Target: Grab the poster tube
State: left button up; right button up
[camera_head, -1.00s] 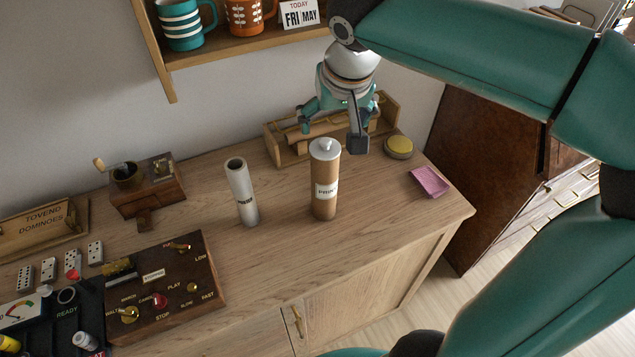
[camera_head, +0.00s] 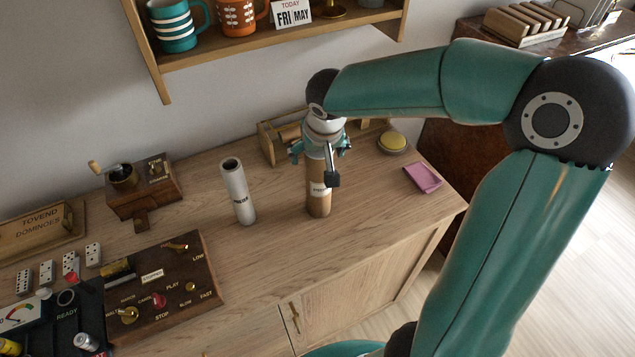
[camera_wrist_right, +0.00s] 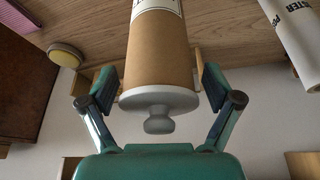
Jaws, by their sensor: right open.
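A brown cardboard tube (camera_head: 318,200) with a white label stands upright on the wooden cabinet top; its label is too small to read surely. In the wrist view this tube (camera_wrist_right: 158,52) shows its pale knobbed cap between the fingers. My right gripper (camera_head: 319,166) is over the tube's upper end, open, with one finger on each side and a visible gap at both. A white roll (camera_head: 238,190) stands upright to the left, apart from the gripper; part of its printed label shows in the wrist view (camera_wrist_right: 296,32), seemingly including "STER". My left gripper is not in view.
A wooden rack (camera_head: 268,146) stands behind the tube near the wall. A round yellow-topped tin (camera_head: 392,141) and a pink tray (camera_head: 423,178) are to the right. A wooden control box (camera_head: 165,285) is at the left. A shelf with mugs (camera_head: 174,25) hangs above.

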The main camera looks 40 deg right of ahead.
jog(key=shift+w+d+f, duration=0.1)
jog(key=shift+f, duration=0.25)
jog(key=c, duration=1.6)
jog(key=shift+r, duration=0.1)
